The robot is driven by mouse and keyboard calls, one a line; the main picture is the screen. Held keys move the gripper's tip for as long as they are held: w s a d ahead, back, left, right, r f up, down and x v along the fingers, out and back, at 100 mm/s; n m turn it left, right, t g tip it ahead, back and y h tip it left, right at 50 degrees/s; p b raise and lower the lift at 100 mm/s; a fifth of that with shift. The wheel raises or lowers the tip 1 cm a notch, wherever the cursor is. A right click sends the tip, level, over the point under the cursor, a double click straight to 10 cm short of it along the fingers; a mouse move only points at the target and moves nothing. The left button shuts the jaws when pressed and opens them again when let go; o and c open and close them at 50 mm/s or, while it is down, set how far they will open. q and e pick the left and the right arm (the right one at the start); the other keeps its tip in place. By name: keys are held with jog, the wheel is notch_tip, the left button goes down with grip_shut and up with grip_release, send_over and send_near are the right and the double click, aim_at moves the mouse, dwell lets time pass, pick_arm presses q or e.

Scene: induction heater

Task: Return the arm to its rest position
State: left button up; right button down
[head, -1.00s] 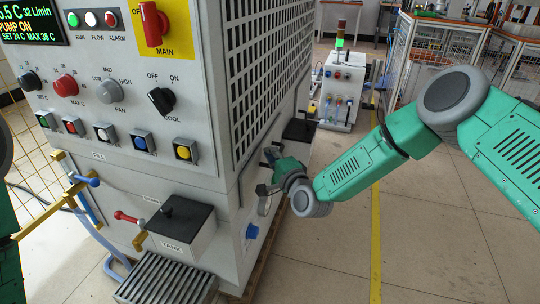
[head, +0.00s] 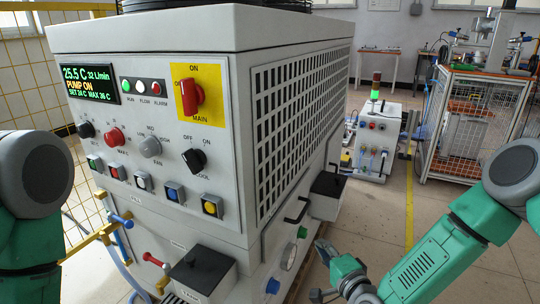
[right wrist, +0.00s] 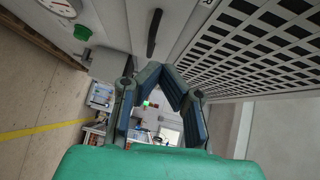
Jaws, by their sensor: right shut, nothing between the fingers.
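My right arm comes in from the right in the head view, green with grey joints. My right gripper (head: 323,252) is low beside the right side of the grey cabinet (head: 270,195), near its round gauge (head: 288,256). In the right wrist view the right gripper (right wrist: 162,68) has its dark fingers drawn together at the tips, with nothing between them. They point along the grilled side of the cabinet, with a black handle (right wrist: 154,32) beyond them. My left arm shows at the left edge of the head view; its gripper is out of view.
The cabinet front carries a display (head: 90,86), a red main switch (head: 189,97), knobs and buttons. A black-lidded box (head: 327,194) juts from its side. A smaller machine with a signal light (head: 376,95) stands behind.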

jog(key=s+a+f+n+g+h+p, duration=0.1)
jog(key=s+f+n+g+p, duration=0.3)
jog(key=s, duration=0.7)
jog(key=s+f+n+g+p, duration=0.2)
jog(key=s+n+g, duration=0.4)
jog(key=s, duration=0.5)
jog(key=s+d+r+n+g+h+p, duration=0.1)
jog(key=s+d+n+g, duration=0.1)
jog(key=s+d, duration=0.3)
jog(key=s+d+r+n+g+h+p, duration=0.1)
jog(key=s+d, duration=0.4)
jog(key=s, duration=0.5)
jog(key=shift+d+r+n+g+h+p, duration=0.15)
jog(key=shift+d+n+g+h+p, duration=0.15)
jog(key=shift+n+g+h+p, duration=0.75)
jog(key=shift+a+g+y+b, duration=0.2)
jog(key=shift+g+y+b, duration=0.05)
jog(key=shift+b, duration=0.15)
jog(key=shift+a+r, duration=0.1)
jog(key=shift+a, duration=0.1)
jog(key=shift+d, duration=0.3)
